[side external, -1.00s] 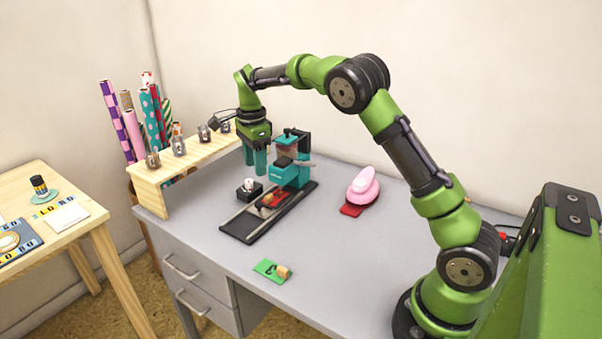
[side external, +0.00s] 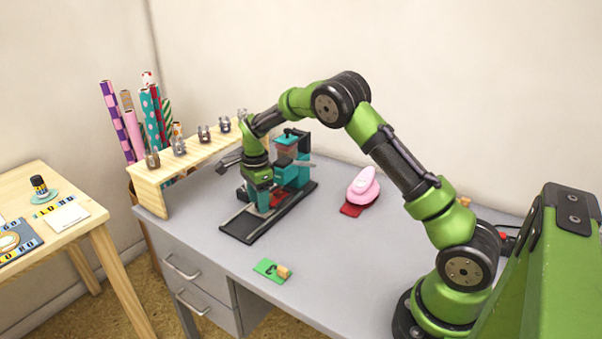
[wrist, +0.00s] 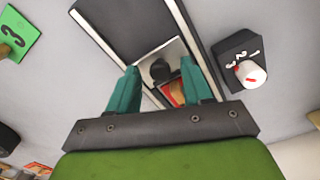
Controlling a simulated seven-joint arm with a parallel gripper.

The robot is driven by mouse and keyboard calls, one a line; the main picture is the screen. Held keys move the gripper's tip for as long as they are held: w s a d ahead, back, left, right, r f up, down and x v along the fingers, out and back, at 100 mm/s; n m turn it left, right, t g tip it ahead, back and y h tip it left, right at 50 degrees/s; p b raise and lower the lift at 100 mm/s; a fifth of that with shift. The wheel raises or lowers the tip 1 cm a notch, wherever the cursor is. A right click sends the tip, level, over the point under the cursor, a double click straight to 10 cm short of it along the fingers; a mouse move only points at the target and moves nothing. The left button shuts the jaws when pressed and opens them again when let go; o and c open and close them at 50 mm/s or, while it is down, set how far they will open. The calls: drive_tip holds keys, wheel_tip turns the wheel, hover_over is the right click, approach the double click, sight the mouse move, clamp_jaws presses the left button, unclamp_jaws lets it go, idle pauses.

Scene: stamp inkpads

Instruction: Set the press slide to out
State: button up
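The press (side external: 290,170) is teal with a dark frame and stands at the back end of a long black track (side external: 242,228). The press slide (wrist: 174,50) shows in the wrist view as a pale plate between dark rails, with a dark round knob (wrist: 160,71) and a red piece (wrist: 175,93) on it. My gripper (side external: 258,208) points down over the track, in front of the press, and hides much of the slide in the side view. In the wrist view my gripper (wrist: 160,66) has its teal fingers apart, with the knob appearing between their tips and gaps on both sides.
A black block with a white knob (wrist: 252,73) stands close beside the track. A green card (side external: 270,270) lies in front, and a pink stapler-like object (side external: 363,187) lies to the right. A wooden shelf (side external: 200,152) with several small metal items stands behind at left.

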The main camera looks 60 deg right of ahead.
clamp_jaws()
drive_tip(key=a, duration=0.9)
drive_tip(key=shift+r, duration=0.1)
drive_tip(key=shift+a, duration=0.1)
drive_tip(key=shift+c, duration=0.6)
unclamp_jaws()
drive_tip(key=shift+o, duration=0.9)
wheel_tip(320, 180, up, 17)
